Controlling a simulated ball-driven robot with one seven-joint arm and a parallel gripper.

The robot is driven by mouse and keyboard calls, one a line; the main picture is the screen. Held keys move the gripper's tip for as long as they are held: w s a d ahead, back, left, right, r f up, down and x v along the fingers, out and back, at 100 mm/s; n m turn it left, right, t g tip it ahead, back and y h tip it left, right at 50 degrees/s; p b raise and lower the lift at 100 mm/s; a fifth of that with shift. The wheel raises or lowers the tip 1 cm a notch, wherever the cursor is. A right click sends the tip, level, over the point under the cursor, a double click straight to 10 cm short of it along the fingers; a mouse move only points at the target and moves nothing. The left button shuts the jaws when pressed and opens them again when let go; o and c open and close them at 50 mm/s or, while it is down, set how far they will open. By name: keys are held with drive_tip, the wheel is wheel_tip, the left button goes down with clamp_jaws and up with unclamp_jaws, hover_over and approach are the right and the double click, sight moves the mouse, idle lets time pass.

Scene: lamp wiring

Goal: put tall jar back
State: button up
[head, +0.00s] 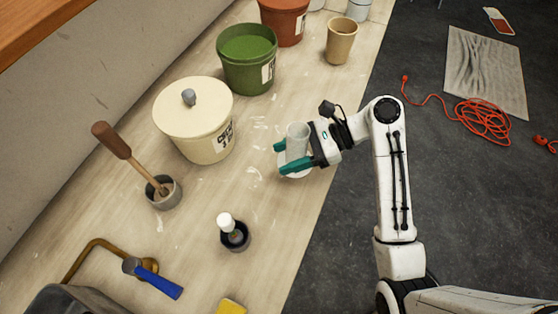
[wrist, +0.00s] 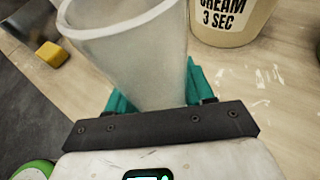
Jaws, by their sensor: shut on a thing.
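A tall, pale translucent jar (head: 297,138) with an open, flared top is between the teal fingers of my gripper (head: 289,155). In the wrist view the jar (wrist: 140,50) fills the upper middle, its wide rim uppermost and tilted in the picture, and my gripper (wrist: 157,90) is shut on its lower part.
A lidded cream crock (head: 205,145) stands left of my gripper. Behind are a green pot (head: 247,75), a terracotta pot (head: 285,25) and a tan cup (head: 341,42). Bare worktop surrounds the jar.

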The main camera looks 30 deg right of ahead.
sight(284, 154)
drive_tip(key=w+f, duration=0.2)
drive_tip(key=f, duration=0.1)
drive_tip(key=shift+w+a+f, duration=0.1)
drive_tip(key=shift+w+a, duration=0.2)
drive_tip(key=shift+a, duration=0.1)
drive_tip(key=shift+w+f, duration=0.1)
drive_tip(key=shift+f, duration=1.6)
drive_tip(key=o, duration=1.3)
drive_tip(key=shift+c, duration=0.2)
